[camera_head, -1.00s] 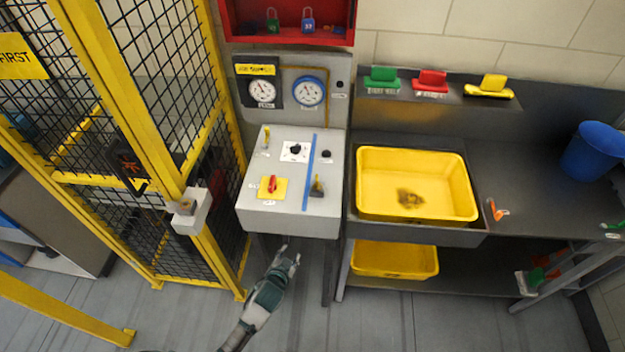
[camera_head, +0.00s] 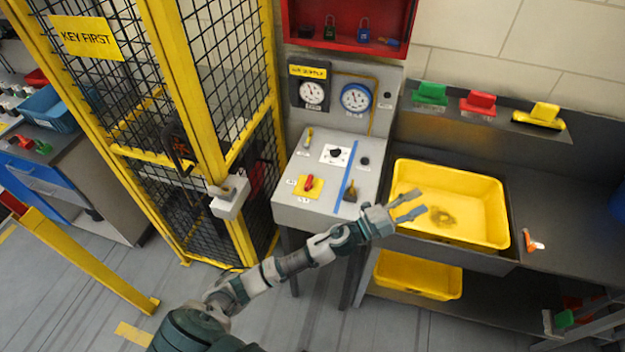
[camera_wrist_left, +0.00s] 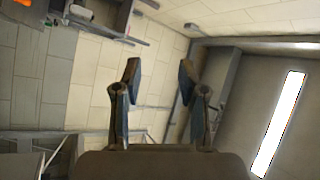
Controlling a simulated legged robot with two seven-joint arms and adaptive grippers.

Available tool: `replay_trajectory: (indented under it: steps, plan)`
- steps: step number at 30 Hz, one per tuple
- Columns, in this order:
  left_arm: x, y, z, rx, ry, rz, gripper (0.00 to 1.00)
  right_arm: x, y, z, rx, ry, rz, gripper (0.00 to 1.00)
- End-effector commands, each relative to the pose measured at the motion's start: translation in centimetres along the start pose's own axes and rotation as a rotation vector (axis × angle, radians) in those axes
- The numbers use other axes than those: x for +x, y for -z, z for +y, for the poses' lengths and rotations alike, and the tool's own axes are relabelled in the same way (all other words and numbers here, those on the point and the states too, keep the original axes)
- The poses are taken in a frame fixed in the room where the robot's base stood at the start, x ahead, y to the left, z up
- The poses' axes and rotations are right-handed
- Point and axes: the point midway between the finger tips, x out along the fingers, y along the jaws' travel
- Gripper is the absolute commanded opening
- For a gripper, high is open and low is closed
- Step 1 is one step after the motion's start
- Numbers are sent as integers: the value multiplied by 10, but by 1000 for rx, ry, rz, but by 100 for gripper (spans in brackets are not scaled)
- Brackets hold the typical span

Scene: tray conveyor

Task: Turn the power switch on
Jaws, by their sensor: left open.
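A grey control box (camera_head: 310,212) carries several controls on its sloped top. A red rotary switch (camera_head: 309,183) sits on a yellow plate at the front left. A black knob (camera_head: 335,153) sits on a white plate behind it. A yellow-handled lever (camera_head: 308,138) is at the back left, and a dark lever (camera_head: 350,193) is right of a blue stripe. I cannot read which is labelled power. My left gripper (camera_head: 418,204) is open and empty, right of the box and in front of the upper yellow bin. The left wrist view shows its spread fingers (camera_wrist_left: 160,78) with nothing between them.
The upper yellow bin (camera_head: 404,172) rests in the grey bench to the right. A yellow mesh fence (camera_head: 163,60) with a grey latch box (camera_head: 229,205) stands to the left. Two gauges (camera_head: 355,97) are behind the controls. Open floor lies in front.

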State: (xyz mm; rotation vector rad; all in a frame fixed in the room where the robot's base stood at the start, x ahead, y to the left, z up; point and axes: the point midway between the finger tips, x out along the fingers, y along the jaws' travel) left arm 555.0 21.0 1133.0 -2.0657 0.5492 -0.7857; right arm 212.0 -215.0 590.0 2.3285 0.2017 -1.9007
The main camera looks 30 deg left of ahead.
Motion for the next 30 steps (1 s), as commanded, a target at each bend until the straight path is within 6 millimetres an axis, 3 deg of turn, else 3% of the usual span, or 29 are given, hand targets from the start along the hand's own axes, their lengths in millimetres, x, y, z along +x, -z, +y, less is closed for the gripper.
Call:
replay_trajectory:
  steps: [3,5,8,10,13,15,18,21,25,30]
  plan:
    - [26,26,6,246,-181,286,42,37,-30,-3,-4,2,-27,66]
    - [28,28,17,384,-330,423,42,56,-48,-5,-7,4,-39,66]
    - [16,0,28,594,-641,574,42,83,-82,-6,-11,7,-56,66]
    - [-4,-38,18,716,-893,612,42,99,-106,-6,-14,9,-68,66]
    - [-45,-104,-28,830,-1269,556,42,116,-143,-6,-19,10,-85,66]
    - [-77,-140,-77,855,-1506,460,42,124,-166,-6,-21,11,-95,66]
    - [-119,-171,-146,833,-1760,300,42,130,-192,-6,-24,13,-105,66]
    - [-149,-182,-193,786,-1905,178,42,132,-208,-6,-27,13,-112,66]
    - [-168,-186,-218,745,-1982,109,42,133,-216,-6,-28,13,-116,66]
    - [-176,-195,-205,738,-1992,104,42,132,-217,-6,-28,12,-116,66]
